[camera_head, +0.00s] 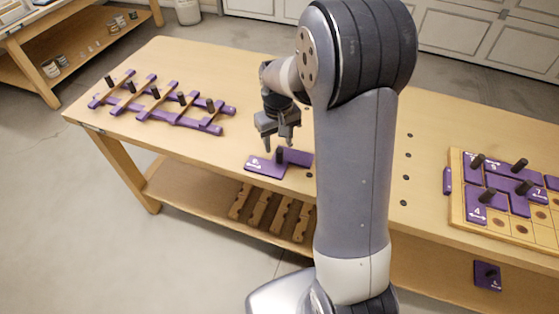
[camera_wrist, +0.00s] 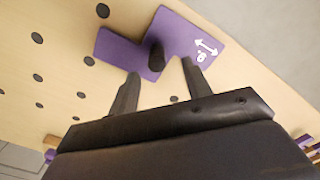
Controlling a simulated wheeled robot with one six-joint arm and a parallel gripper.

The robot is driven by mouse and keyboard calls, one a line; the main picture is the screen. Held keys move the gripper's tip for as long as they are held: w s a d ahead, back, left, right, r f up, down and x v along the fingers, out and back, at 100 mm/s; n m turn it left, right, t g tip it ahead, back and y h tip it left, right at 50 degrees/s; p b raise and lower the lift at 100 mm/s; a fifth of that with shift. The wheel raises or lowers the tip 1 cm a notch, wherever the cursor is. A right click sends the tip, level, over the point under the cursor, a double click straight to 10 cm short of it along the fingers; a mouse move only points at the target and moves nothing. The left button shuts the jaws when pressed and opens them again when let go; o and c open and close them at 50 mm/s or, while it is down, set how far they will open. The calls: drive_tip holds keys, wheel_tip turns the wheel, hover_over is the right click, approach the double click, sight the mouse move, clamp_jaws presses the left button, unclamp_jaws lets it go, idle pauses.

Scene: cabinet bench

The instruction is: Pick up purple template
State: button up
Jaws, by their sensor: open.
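The purple template (camera_head: 265,164) lies flat on the wooden bench top near its front edge. It has a stepped shape, a dark upright peg (camera_head: 279,155) and a white double arrow with a number. In the wrist view the template (camera_wrist: 184,34) is ahead of my fingers, with its peg (camera_wrist: 156,57) between the two finger lines. My gripper (camera_head: 281,146) is open and empty, just above and beside the peg. The wrist view shows the gripper (camera_wrist: 160,70) with its fingers apart. My arm hides part of the template's right side in the head view.
A purple lattice with black pegs (camera_head: 180,121) lies on the bench at left. A wooden tray (camera_head: 456,205) at right holds several purple templates. Another purple piece (camera_head: 488,275) is lower at right. Slatted wooden parts (camera_head: 270,212) lie on the shelf below. Bench top behind my gripper is clear.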

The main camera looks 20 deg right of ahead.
sight(280, 150)
drive_tip(key=f, duration=0.4)
drive_tip(key=shift+d+f, duration=0.2)
drive_tip(key=shift+f, duration=0.2)
clamp_jaws()
